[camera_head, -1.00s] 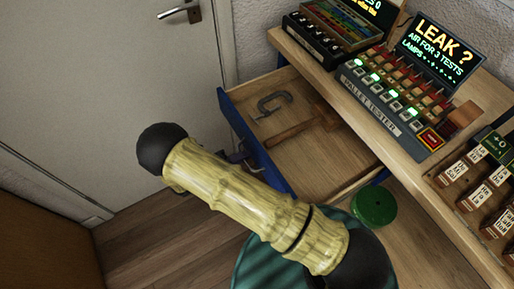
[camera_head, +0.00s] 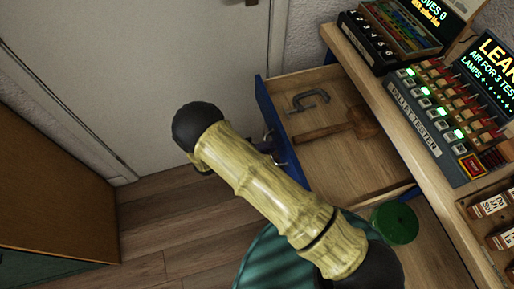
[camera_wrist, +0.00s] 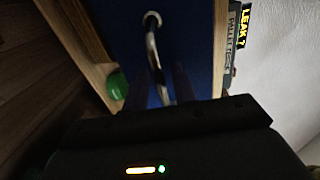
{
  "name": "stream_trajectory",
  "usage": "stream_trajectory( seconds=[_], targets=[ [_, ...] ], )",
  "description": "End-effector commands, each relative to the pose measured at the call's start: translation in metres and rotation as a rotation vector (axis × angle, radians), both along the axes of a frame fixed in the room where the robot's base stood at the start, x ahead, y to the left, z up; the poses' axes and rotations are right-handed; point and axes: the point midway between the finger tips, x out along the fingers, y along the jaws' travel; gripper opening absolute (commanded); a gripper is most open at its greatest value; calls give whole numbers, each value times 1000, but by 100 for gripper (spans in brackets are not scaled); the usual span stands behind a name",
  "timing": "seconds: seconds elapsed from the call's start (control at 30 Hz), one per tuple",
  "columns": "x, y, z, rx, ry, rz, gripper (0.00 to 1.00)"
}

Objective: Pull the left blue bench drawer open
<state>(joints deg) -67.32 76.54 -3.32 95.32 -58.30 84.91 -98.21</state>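The left blue bench drawer (camera_head: 273,124) stands pulled well out from the bench in the head view, its wooden inside showing. In the wrist view its blue front (camera_wrist: 190,45) fills the middle, with a curved metal handle (camera_wrist: 151,48) running down it. My gripper (camera_wrist: 161,88) is at the handle, its two dark fingers apart on either side of the bar. A gap seems to show beside the bar, so the fingers look open around it. In the head view my arm hides most of the gripper and handle.
A clamp (camera_head: 309,101) and a wooden mallet (camera_head: 345,127) lie in the drawer. A green round object (camera_head: 394,222) is near the drawer's right side. The pallet tester (camera_head: 432,122) stands on the bench (camera_head: 372,92). Wooden floor is clear at left, before a white door (camera_head: 150,70).

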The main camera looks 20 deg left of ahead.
Motion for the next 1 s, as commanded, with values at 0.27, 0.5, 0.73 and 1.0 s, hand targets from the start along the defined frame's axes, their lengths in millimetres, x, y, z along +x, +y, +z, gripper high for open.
stream_trajectory(
  seconds=[0.27,0.5,0.73,1.0],
  targets=[
    [-5,8,1,1,-2,3,27],
    [-28,40,4,4,-2,4,27],
    [-55,77,9,2,0,3,27],
    [-87,120,15,2,0,2,27]
  ],
)
